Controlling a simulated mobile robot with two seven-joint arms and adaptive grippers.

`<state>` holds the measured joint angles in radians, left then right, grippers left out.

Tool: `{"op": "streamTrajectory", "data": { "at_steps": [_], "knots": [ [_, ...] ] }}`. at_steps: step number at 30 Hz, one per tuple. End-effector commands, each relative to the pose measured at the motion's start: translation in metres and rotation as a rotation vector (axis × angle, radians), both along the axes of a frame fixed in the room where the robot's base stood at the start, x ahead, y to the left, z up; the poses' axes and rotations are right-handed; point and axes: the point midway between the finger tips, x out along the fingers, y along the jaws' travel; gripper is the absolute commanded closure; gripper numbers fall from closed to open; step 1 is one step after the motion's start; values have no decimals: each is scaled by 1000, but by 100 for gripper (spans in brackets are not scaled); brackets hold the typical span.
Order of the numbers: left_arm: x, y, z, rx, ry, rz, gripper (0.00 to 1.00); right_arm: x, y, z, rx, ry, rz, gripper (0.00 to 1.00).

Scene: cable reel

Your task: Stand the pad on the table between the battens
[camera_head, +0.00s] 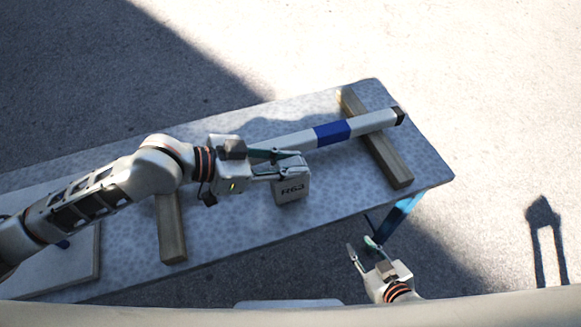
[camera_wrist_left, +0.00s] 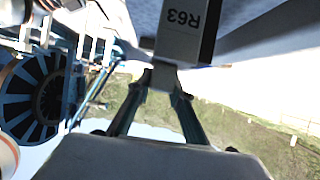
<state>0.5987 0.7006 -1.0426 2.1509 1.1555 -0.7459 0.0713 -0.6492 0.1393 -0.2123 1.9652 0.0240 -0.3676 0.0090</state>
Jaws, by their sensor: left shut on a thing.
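The pad (camera_head: 291,190) is a pale grey block marked R63, near the middle of the table. My left gripper (camera_head: 300,161) is shut on its top end. In the left wrist view the pad (camera_wrist_left: 182,35) sits between the fingertips (camera_wrist_left: 164,76). I cannot tell whether its bottom touches the table. One wooden batten (camera_head: 393,164) lies at the table's right end, another (camera_head: 171,228) to the left; the pad is between them. My right gripper (camera_head: 362,251) is open and empty in front of the table.
A white pole with a blue band (camera_head: 332,133) lies over the right batten, just behind the pad; my left arm hides its left part. The speckled table (camera_head: 240,222) is clear in front of the pad. A pale board (camera_head: 70,268) lies at the left end. A dark spoked reel (camera_wrist_left: 38,92) shows in the wrist view.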

Motion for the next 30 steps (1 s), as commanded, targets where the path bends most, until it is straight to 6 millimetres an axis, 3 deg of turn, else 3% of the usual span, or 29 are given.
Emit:
{"op": "streamTrajectory", "data": {
  "at_steps": [3, 16, 17, 18, 30],
  "knots": [
    [0, -1, -14, -5, 1, 0, 100, -1, 0, -5, -1, 3, 1, 71],
    [0, -1, -18, -4, -3, -1, 100, -1, 0, -6, -3, 3, 1, 71],
    [0, 0, -20, 0, -1, 0, 72, -1, -1, -5, -3, 2, 1, 71],
    [0, 0, -20, 0, 0, 0, 63, 0, -1, -5, -3, 2, 1, 71],
    [0, 0, -17, 0, -1, 0, 63, 0, -1, -4, -4, 1, 1, 71]
  ]
}}
